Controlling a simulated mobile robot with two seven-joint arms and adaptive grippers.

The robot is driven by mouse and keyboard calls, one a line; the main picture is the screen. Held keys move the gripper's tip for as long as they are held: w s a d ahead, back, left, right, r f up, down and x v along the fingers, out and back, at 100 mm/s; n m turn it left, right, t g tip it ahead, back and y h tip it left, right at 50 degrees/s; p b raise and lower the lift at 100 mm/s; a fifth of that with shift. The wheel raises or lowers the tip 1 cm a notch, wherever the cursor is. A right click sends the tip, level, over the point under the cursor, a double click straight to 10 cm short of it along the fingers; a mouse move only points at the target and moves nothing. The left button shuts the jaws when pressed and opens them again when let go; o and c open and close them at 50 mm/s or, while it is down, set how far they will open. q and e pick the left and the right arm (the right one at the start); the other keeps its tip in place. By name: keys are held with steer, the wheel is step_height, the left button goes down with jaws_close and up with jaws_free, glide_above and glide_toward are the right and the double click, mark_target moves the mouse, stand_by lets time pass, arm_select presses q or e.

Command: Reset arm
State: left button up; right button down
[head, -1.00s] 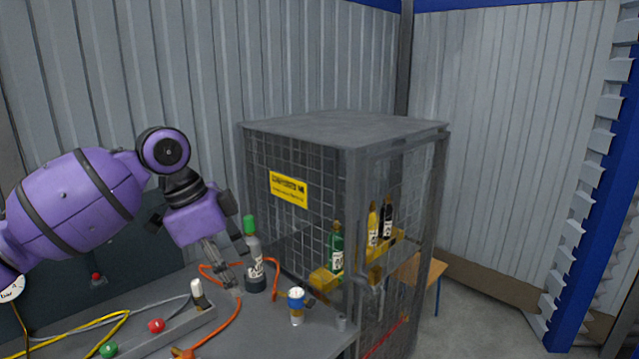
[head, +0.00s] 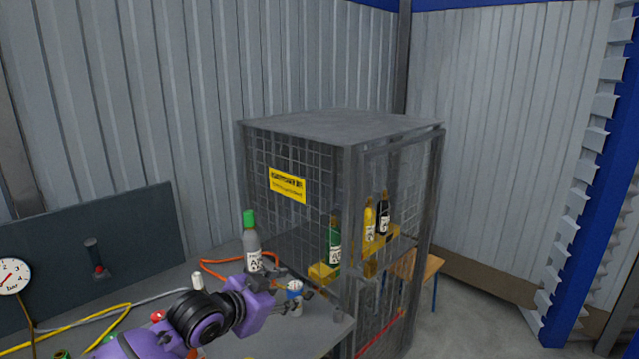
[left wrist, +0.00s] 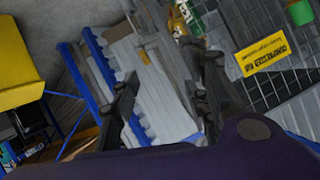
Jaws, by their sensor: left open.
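My left arm is purple and reaches in low from the bottom left of the head view, over the grey bench (head: 225,345). Its gripper (head: 308,297) is at the bench's right part, overlapping a small blue and white can (head: 294,288) in the picture; I cannot tell whether they touch. In the left wrist view the two dark fingers (left wrist: 165,90) stand wide apart with nothing between them. A grey bottle with a green cap (head: 252,245) stands upright on the bench behind the gripper. My right gripper is not in view.
A mesh cage (head: 290,170) with a yellow sign (head: 287,185) stands right of the bench, holding green (head: 335,240), yellow (head: 370,222) and black (head: 384,215) bottles. An orange hose (head: 225,262) and a white-capped item (head: 197,281) lie near my arm. A pressure gauge (head: 13,276) is far left.

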arm_select(q)
steer(key=s+a+f+n+t+y, duration=0.1)
steer(key=s+a+f+n, duration=0.2)
steer(key=s+f, duration=0.65)
steer(key=s+a+f+n+t+y, duration=0.1)
steer(key=s+a+f+n+y, duration=0.15)
steer(key=s+f, duration=0.65)
steer(key=s+a+f+n+g+y, duration=0.1)
steer(key=s+a+f, duration=0.1)
steer(key=s+f, duration=0.3)
steer(key=s+a+f+n+g, duration=0.1)
steer(key=s+f, duration=0.4)
steer(key=s, duration=0.7)
steer(key=s+a+f+n+g+y, duration=0.1)
steer(key=s+a+f+n+g, duration=0.1)
steer(key=s+f, duration=0.3)
steer(key=s, duration=0.3)
steer(key=shift+s+a+f+y, duration=0.15)
steer(key=shift+s+a+y, duration=0.05)
steer(key=shift+a+y, duration=0.2)
